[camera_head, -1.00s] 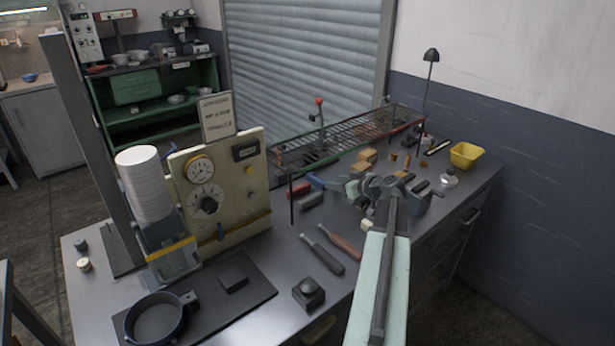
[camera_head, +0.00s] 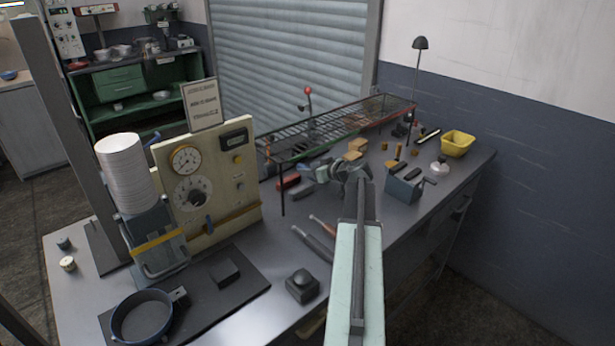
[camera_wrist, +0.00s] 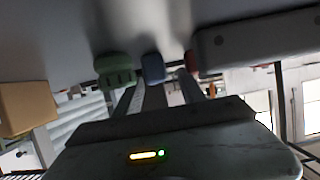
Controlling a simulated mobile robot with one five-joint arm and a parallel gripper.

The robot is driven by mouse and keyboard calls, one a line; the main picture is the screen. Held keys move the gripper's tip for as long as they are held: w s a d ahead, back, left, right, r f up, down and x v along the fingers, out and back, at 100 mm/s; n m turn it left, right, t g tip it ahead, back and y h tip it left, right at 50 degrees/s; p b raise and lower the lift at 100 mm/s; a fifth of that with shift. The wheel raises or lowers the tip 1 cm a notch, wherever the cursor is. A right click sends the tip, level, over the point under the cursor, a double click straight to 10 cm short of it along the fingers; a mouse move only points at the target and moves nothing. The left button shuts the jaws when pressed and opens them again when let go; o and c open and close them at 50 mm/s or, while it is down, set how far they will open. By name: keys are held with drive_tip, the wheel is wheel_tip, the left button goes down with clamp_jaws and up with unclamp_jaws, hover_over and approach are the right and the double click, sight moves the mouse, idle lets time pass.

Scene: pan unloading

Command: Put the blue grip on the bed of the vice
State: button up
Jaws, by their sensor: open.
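The blue grip (camera_wrist: 152,68) shows in the wrist view as a small blue block ahead of my gripper, between a green piece (camera_wrist: 115,70) and a red piece. My gripper (camera_head: 313,171) is open and reaches low over the bench, beside the wire rack. In the head view the blue grip is largely hidden around my fingers. I cannot tell whether the fingers touch it. The vice (camera_head: 404,187) is a blue-grey block with dark jaws on the bench, to the right of my gripper.
A red block (camera_head: 289,181) and a grey block (camera_head: 301,192) lie left of my gripper. The wire rack (camera_head: 340,125) stands behind it. Tan blocks (camera_head: 355,150) and a yellow bin (camera_head: 457,143) are farther right. A tool, a dark knob block (camera_head: 302,286) and a pan (camera_head: 142,317) are nearer.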

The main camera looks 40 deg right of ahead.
clamp_jaws()
